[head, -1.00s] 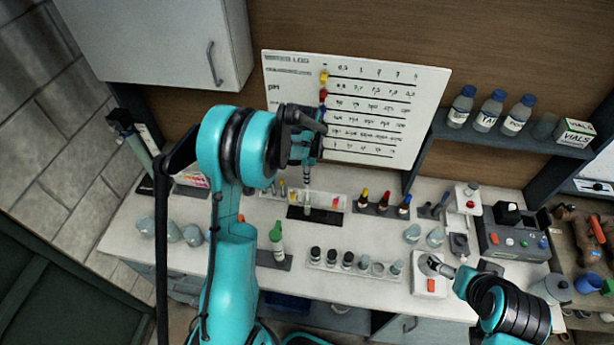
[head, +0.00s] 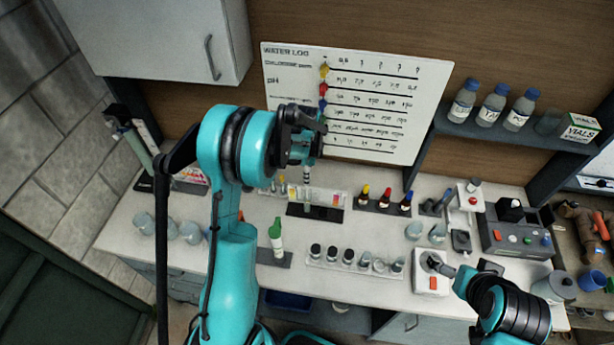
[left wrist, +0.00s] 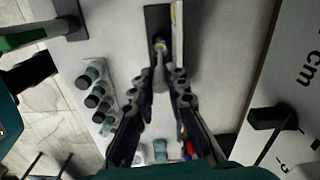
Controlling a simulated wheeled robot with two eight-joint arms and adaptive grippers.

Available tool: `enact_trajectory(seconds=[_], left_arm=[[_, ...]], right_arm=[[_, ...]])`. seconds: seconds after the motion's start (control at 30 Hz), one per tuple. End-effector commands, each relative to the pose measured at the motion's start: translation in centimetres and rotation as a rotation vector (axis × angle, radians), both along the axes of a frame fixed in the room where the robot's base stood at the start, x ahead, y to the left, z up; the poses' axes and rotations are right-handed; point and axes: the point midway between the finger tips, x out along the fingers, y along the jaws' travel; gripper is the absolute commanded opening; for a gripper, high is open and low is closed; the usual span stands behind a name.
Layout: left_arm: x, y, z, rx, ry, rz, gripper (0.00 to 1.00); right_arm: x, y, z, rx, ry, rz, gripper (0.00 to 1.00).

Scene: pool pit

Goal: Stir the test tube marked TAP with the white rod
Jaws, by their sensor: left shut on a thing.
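My left gripper (head: 308,152) is above the test tube rack (head: 328,213) at the back of the bench. It is shut on a thin pale rod (head: 307,174), which points down toward the tubes. In the left wrist view the rod (left wrist: 159,62) runs from between the fingers toward the dark rack base (left wrist: 156,18). Whether its tip is inside a tube or just above one I cannot tell. A clear test tube (head: 293,193) stands in the rack; the TAP mark cannot be read. My right gripper (head: 438,266) is low at the right, near a white device; its jaws are too small to judge.
A water log board (head: 390,110) stands close behind the left gripper. Dropper bottles (head: 385,200) stand right of the rack. A row of vials (head: 348,262) and a green-capped bottle (head: 276,240) are in front. The white device (head: 432,284) is at the front right.

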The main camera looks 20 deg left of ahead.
Motion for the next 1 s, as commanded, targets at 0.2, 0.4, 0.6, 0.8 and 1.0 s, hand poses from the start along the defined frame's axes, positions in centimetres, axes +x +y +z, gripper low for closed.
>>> enact_trajectory(seconds=[0.2,0.4,0.6,0.8,1.0], left_arm=[[0.0,0.0,-0.8,0.0,0.0,0.0,0.0],[0.0,0.0,-1.9,0.0,0.0,0.0,0.0],[0.0,0.0,-3.0,0.0,0.0,0.0,0.0],[0.0,0.0,-4.0,0.0,0.0,0.0,0.0],[0.0,0.0,-5.1,0.0,0.0,0.0,0.0]], right_arm=[[0.0,0.0,-0.7,0.0,0.0,0.0,1.0],[0.0,0.0,-1.7,0.0,0.0,0.0,1.0],[0.0,0.0,-2.7,0.0,0.0,0.0,1.0],[0.0,0.0,-3.6,0.0,0.0,0.0,1.0],[0.0,0.0,-4.5,0.0,0.0,0.0,1.0]])
